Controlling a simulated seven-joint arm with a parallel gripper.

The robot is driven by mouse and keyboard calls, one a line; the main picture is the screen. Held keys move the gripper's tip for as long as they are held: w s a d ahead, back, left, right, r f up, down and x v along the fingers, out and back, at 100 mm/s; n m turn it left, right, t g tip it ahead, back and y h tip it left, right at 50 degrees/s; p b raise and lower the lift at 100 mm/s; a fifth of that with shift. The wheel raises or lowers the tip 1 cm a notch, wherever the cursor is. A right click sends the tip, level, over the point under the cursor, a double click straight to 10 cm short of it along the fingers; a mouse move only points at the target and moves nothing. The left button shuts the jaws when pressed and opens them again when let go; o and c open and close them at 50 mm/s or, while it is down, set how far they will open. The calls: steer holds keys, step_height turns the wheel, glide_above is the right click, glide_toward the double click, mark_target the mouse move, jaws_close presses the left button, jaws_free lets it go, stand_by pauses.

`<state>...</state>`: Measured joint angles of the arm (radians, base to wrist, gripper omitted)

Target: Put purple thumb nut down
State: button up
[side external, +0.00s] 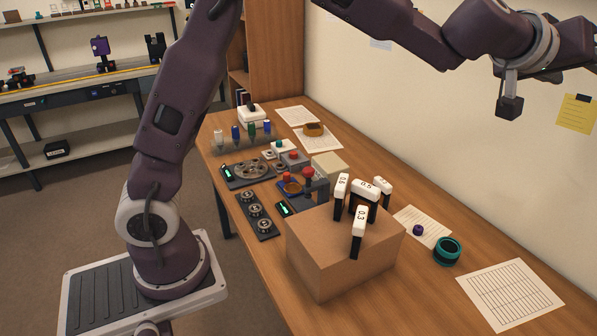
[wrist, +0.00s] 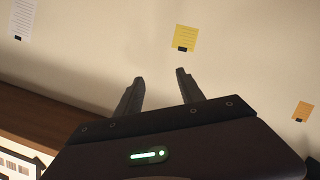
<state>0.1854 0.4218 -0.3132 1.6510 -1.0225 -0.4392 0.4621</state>
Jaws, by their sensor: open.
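The purple thumb nut (side external: 418,230) sits on a white printed sheet (side external: 432,221) on the wooden table, in the side external view. It stands left of a dark-and-teal ring-shaped part (side external: 447,251), apart from it. My gripper (wrist: 160,76) is open and empty in the wrist view, with the wall beyond its fingers. In the side external view my arm's end is high at the upper right, well above the table and away from the nut. The nut does not show in the wrist view.
A cardboard box (side external: 322,257) stands left of the nut, with several white-topped, numbered tools (side external: 366,187) on it. Trays and small devices fill the table behind. A lined sheet (side external: 510,294) lies at the front right. Yellow notes (wrist: 184,38) hang on the wall.

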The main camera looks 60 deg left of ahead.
steer(key=s+a+m+g+h, duration=0.25)
steer(key=s+m, duration=0.25)
steer(key=s, duration=1.3)
steer(key=s+a+f+g+y, duration=0.1)
steer(key=s+a+f, duration=0.3)
steer(key=s, duration=0.4)
steer(key=s+a+f+g+y, duration=0.2)
steer(key=s+a+f, duration=0.3)
steer(key=s, duration=0.4)
steer(key=s+a+f+g+y, duration=0.1)
steer(key=s+a+f+g, duration=0.2)
steer(key=s, duration=0.6)
step_height(320, 180, down, 2)
steer(key=shift+s+a+f, duration=0.15)
steer(key=shift+a+f, duration=0.05)
steer(key=shift+a, duration=0.5)
